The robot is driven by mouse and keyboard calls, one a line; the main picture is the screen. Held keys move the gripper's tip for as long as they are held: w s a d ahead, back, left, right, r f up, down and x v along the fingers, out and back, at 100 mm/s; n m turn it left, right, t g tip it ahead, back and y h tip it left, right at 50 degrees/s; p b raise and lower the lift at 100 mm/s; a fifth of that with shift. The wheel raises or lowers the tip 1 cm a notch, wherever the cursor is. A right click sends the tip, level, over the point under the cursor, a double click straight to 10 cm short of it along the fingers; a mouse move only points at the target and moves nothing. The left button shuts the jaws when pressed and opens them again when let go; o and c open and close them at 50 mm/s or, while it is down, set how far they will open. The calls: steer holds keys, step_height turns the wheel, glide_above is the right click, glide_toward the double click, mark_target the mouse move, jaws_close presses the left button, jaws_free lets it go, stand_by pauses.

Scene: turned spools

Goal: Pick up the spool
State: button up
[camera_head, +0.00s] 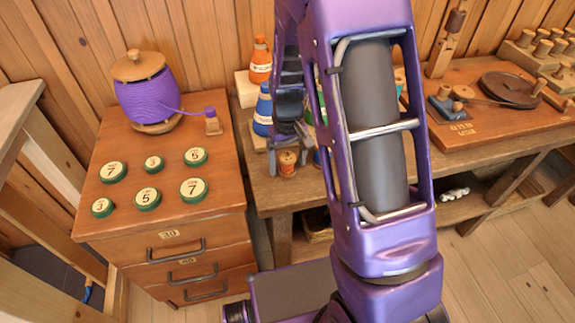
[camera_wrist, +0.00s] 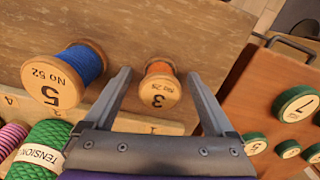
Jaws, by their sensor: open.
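A small wooden spool with orange thread (camera_wrist: 158,68), its end marked "No 28" and "3", stands on the workbench. It also shows in the head view (camera_head: 287,163) near the bench's front left edge. My gripper (camera_wrist: 159,76) is open, with one finger on each side of this spool in the wrist view. The fingers look apart from it, and nothing is held. In the head view my gripper (camera_head: 290,138) hangs just above the spool. A larger spool with blue thread (camera_wrist: 82,66), marked "No 52" and "5", stands to the left in the wrist view.
A green cone (camera_wrist: 44,140) marked "TENSION" and a pink striped one (camera_wrist: 12,136) stand near the blue spool. A drawer cabinet (camera_head: 222,179) at left holds several green numbered discs (camera_head: 148,198) and a purple spool (camera_head: 147,98). My arm hides part of the workbench (camera_head: 500,142).

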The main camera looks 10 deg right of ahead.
steer(key=shift+f, duration=0.1)
steer(key=c, duration=1.4)
jaws_close()
